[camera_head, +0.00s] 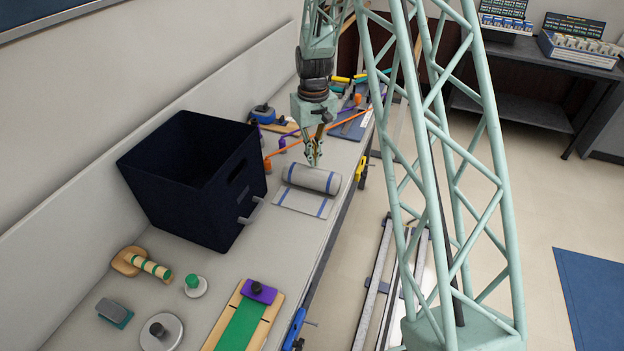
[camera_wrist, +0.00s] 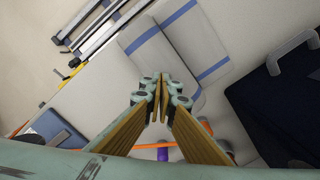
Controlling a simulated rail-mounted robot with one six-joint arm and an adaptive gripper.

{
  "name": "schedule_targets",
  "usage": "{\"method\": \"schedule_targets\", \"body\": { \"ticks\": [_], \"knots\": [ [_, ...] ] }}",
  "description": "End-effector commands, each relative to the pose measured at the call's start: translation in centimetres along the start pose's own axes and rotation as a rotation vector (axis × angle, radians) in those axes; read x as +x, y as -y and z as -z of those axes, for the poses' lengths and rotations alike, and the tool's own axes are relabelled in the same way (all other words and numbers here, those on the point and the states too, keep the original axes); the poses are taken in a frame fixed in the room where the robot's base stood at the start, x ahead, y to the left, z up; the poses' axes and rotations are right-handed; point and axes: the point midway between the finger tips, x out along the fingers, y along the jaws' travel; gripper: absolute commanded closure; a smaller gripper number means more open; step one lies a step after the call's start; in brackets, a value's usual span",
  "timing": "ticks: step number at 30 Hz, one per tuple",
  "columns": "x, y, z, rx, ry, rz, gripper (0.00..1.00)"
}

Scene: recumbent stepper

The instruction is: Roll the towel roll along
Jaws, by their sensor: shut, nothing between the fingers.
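The grey towel roll (camera_head: 312,179) with blue stripes lies on the bench. Its unrolled flat end (camera_head: 302,203) spreads toward the front of the picture. My gripper (camera_head: 313,161) points down at the far side of the roll, just above or against it; I cannot tell whether it touches. In the wrist view the fingertips (camera_wrist: 159,84) are together with nothing between them. The towel roll (camera_wrist: 170,60) shows just beyond the fingertips, partly hidden by them, with the striped flat part above it.
A dark open bin (camera_head: 190,180) with a light handle stands left of the towel. An orange rod (camera_head: 322,134) and a blue-and-wood device (camera_head: 270,118) lie behind my gripper. A yellow clamp (camera_head: 361,168) sits at the bench's right edge. Bare bench lies in front of the towel.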

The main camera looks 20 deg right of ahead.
Motion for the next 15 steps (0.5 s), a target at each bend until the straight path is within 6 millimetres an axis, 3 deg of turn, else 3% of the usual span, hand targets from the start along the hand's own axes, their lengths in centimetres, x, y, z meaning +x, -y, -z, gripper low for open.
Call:
{"method": "schedule_targets", "body": {
  "ticks": [15],
  "knots": [
    [1.3,0.0,0.0,0.0,0.0,0.0,1.0]
  ]
}}
